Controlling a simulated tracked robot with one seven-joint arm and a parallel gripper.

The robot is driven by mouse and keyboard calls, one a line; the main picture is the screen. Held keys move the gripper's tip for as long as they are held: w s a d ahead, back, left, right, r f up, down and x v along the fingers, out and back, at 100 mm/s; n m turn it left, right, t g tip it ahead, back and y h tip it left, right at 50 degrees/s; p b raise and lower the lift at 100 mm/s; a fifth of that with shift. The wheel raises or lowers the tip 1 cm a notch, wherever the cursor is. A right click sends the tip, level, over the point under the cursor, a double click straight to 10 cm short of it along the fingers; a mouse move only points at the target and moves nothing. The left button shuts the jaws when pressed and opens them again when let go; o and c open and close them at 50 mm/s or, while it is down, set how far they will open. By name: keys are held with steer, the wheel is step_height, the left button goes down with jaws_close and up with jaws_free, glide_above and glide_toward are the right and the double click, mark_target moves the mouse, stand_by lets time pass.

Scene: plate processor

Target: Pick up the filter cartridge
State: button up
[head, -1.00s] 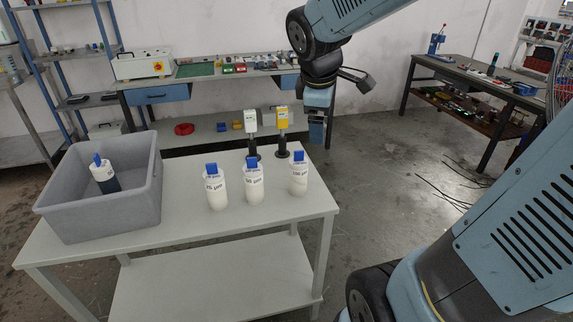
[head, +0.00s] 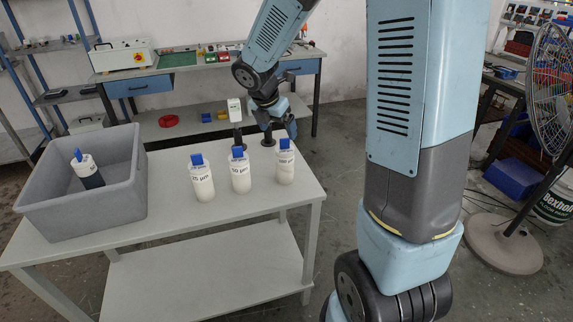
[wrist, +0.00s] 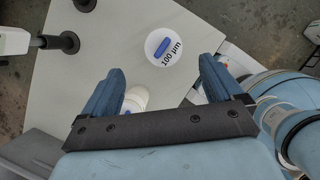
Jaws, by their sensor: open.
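Three white filter cartridges with blue top tabs stand upright in a row on the grey table: the left one (head: 202,182), the 50 µm one (head: 240,176) and the right one (head: 285,167). The wrist view shows a round white top marked 100 µm (wrist: 160,55), beyond and between my fingertips. My gripper (wrist: 162,74) is open and empty. In the head view my gripper (head: 286,126) is above and just behind the right cartridge, apart from it.
A grey bin (head: 130,195) on the table's left holds a white-and-dark cartridge (head: 87,170). A white device on a black stand (head: 235,110) stands behind the row. A second black stand (head: 268,141) is close to my gripper. The table's front is clear.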

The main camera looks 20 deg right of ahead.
mark_target(283, 145)
steer(key=x, duration=0.5)
steer(key=shift+f, duration=0.1)
steer(key=shift+s+x, duration=0.15)
steer(key=shift+x, duration=1.15)
steer(key=shift+s+x, duration=0.2)
steer(key=shift+x, duration=1.1)
steer(key=shift+a+f, duration=0.1)
steer(key=c, duration=1.5)
steer(key=shift+o, duration=0.2)
